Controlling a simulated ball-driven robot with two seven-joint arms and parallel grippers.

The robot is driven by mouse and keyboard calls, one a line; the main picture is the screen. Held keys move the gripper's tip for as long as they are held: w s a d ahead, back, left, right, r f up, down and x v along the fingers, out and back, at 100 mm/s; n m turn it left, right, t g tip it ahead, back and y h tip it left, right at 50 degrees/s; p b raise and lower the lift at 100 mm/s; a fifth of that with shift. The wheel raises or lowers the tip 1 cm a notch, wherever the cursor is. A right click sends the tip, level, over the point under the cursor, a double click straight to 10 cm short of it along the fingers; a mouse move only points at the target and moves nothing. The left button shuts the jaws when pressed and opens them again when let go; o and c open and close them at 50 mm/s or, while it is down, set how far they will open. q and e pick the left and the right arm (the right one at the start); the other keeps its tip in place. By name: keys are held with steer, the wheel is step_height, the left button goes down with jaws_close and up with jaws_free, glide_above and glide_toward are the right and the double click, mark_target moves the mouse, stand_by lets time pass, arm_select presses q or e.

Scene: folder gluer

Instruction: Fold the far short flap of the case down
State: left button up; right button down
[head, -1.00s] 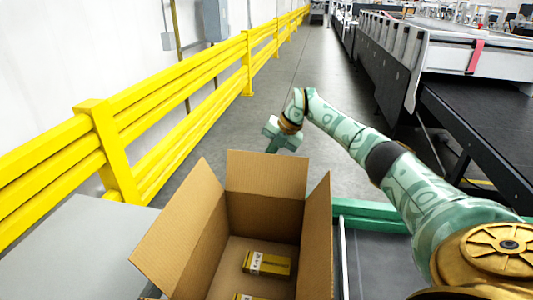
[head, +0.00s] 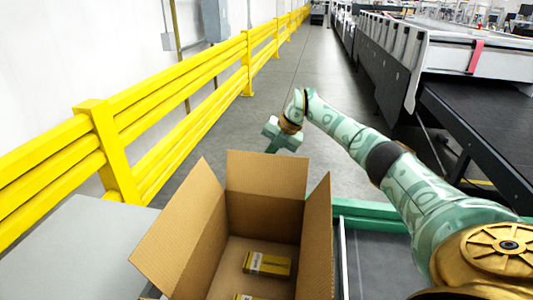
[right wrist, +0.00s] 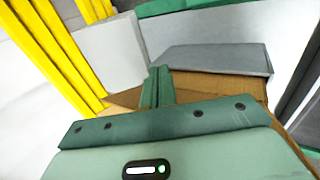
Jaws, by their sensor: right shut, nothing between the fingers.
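The open brown cardboard case (head: 211,262) stands at the bottom of the head view. Its far short flap (head: 267,174) stands upright. The left long flap (head: 178,222) leans outward, and the right long flap (head: 318,232) stands up steeply. Yellow labelled boxes (head: 267,264) lie inside. My right gripper (head: 272,149) is shut and empty, beyond and above the far flap, apart from it in the picture. In the right wrist view its closed fingers (right wrist: 157,84) overlap brown cardboard of the case (right wrist: 213,87). The near short flap and my left gripper are out of view.
A yellow guard rail (head: 105,150) runs along the left beside a white wall. A grey surface (head: 75,250) lies left of the case. A green beam (head: 372,214) is to the right. A dark conveyor machine (head: 480,130) lines the right side. The aisle floor (head: 310,75) beyond is clear.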

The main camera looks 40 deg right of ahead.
mark_target(258, 175)
stand_by(0.5)
steer(key=s+a+p, duration=0.1)
steer(key=p, duration=0.1)
steer(key=s+a+p, duration=0.1)
steer(key=a+p, duration=0.1)
steer(key=s+a+p, duration=0.2)
steer(key=shift+r, duration=0.25)
steer(key=shift+s+a+f+p, duration=0.1)
steer(key=shift+s+a+p, duration=0.15)
steer(key=shift+p, duration=0.2)
steer(key=shift+s+a+f, duration=0.15)
steer(key=shift+a+f, duration=0.05)
